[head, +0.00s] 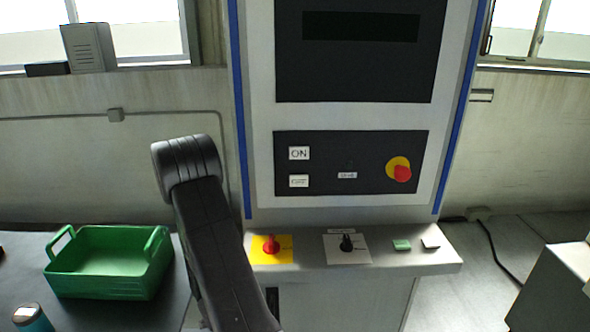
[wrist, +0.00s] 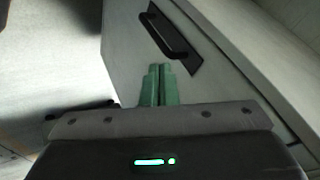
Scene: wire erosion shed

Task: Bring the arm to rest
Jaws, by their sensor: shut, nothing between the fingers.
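My gripper (wrist: 160,72) shows in the wrist view with its two green fingers side by side, shut and empty. Beyond the fingertips is a pale cabinet front with a black bar handle (wrist: 170,32). The fingers appear apart from the handle, though the exact gap is hard to tell. In the head view my dark arm (head: 215,240) stands bent in front of the machine's left side, and my gripper is not visible there.
The machine's control panel (head: 350,168) has a red emergency button (head: 402,173). Its ledge (head: 300,260) holds a red rotary switch (head: 270,244) and a black one (head: 347,242).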

